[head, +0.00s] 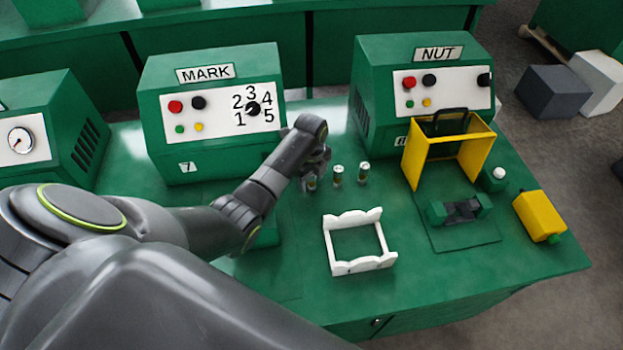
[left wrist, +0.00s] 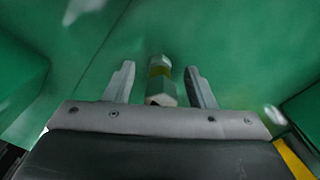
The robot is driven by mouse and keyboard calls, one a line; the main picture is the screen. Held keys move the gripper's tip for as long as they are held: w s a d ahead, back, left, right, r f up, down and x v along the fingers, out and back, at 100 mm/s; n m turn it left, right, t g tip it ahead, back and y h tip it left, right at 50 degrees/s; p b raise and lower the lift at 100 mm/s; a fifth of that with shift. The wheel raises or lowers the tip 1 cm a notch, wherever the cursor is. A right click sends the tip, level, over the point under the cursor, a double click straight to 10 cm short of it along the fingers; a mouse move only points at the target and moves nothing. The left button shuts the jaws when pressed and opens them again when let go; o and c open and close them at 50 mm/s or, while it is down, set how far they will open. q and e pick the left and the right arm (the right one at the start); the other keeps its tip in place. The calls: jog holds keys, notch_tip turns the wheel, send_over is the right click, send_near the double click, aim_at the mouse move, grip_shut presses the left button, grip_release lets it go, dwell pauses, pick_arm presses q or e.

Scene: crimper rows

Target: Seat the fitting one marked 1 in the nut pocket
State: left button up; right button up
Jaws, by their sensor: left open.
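Three small metal fittings with a coloured band stand in a row on the green bench: a left one (head: 311,184), a middle one (head: 338,176) and a right one (head: 364,172). No mark on them is readable. My left gripper (head: 318,168) is over the left one. The nut station's dark block (head: 460,210), where the pocket seems to be, sits before the raised yellow guard (head: 450,140); the pocket itself is unclear. My right gripper is out of view.
A white cradle frame (head: 361,265) lies in front of the fittings. The MARK machine (head: 212,115) and NUT machine (head: 420,85) stand behind. A yellow bottle (head: 540,217) lies near the right edge. Bench between cradle and nut block is clear.

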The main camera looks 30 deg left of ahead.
pick_arm(q)
grip_shut()
jog(key=shift+r, duration=0.15)
